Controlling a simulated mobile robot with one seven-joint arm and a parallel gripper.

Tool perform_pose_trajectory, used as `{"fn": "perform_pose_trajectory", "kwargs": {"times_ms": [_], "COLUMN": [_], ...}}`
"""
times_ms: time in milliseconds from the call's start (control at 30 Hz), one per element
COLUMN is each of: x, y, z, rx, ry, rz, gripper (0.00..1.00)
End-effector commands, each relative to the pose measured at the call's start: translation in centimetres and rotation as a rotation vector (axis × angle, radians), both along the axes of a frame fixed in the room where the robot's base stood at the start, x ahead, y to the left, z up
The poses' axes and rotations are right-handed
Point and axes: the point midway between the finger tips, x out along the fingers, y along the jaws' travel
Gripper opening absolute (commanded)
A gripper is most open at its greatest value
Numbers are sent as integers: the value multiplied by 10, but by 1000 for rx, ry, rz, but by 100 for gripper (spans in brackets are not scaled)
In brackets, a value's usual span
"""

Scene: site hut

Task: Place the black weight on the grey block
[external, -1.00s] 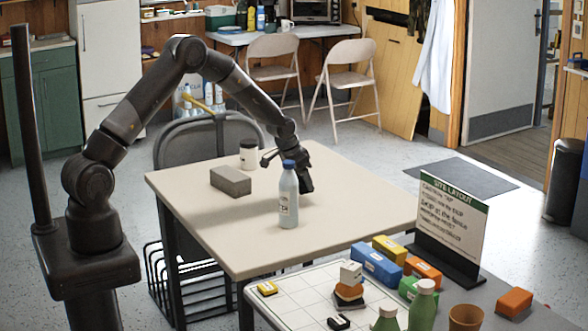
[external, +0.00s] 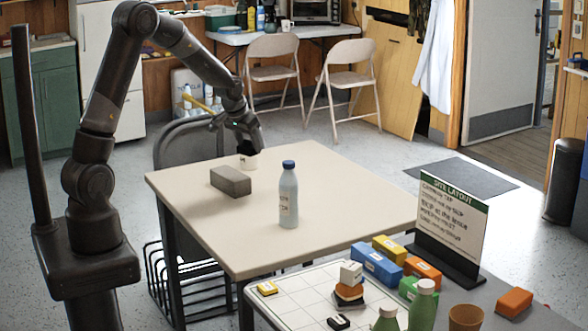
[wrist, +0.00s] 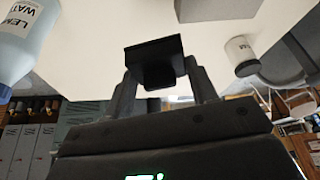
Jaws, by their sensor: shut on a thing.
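The black weight (wrist: 154,62) is held between the two fingers of my gripper (wrist: 160,80) in the wrist view. In the external view my gripper (external: 248,143) is raised over the back part of the table, right of the grey block, and the weight cannot be told apart from the dark fingers. The grey block (external: 231,181) lies on the table with its top bare. Part of it shows at the top edge of the wrist view (wrist: 208,10), apart from the weight.
A white jar (external: 248,162) stands behind the block, close below my gripper and partly hidden. A blue-capped bottle (external: 288,200) stands upright on the beige table (external: 340,215), right of the block. A sign (external: 452,215) and coloured blocks are at the front right. The table's right side is clear.

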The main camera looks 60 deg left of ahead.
Motion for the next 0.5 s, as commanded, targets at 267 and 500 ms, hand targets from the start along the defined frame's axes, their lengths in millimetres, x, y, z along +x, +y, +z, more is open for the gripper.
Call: {"fn": "perform_pose_trajectory", "kwargs": {"times_ms": [267,500], "x": [-19,-16], "y": [18,63], "z": [-1,-29], "rx": [-4,-5], "ry": [-4,-3], "rz": [47,49], "gripper": [16,16]}}
